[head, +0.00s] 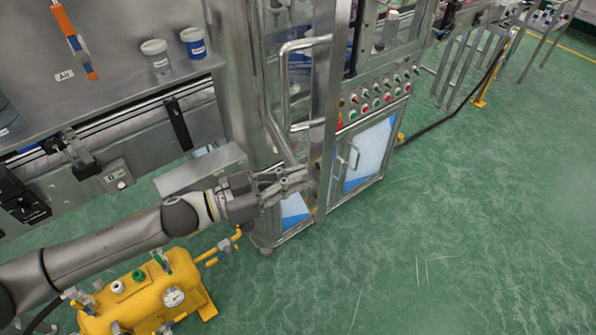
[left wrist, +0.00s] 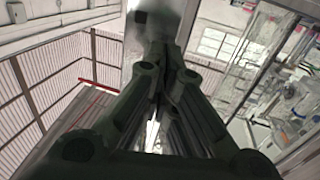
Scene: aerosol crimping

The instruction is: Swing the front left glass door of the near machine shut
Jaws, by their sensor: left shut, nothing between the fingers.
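The front left glass door (head: 328,85) of the near machine appears to stand open, its steel frame upright and edge-on to the head view. Its long bar handle (head: 284,85) sticks out to the left. My left gripper (head: 304,178) is shut and empty, low beside the door frame and below the handle. I cannot tell whether it touches the frame. In the left wrist view, the shut fingers (left wrist: 160,55) point at a pale steel upright (left wrist: 158,22), and glass and machine parts show to the right. My right gripper is not in view.
A button panel (head: 378,95) and a lower cabinet door (head: 368,160) are to the right. A yellow tank (head: 150,300) stands on the floor near my left arm. Cups (head: 155,55) stand on a steel table (head: 105,90) at left.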

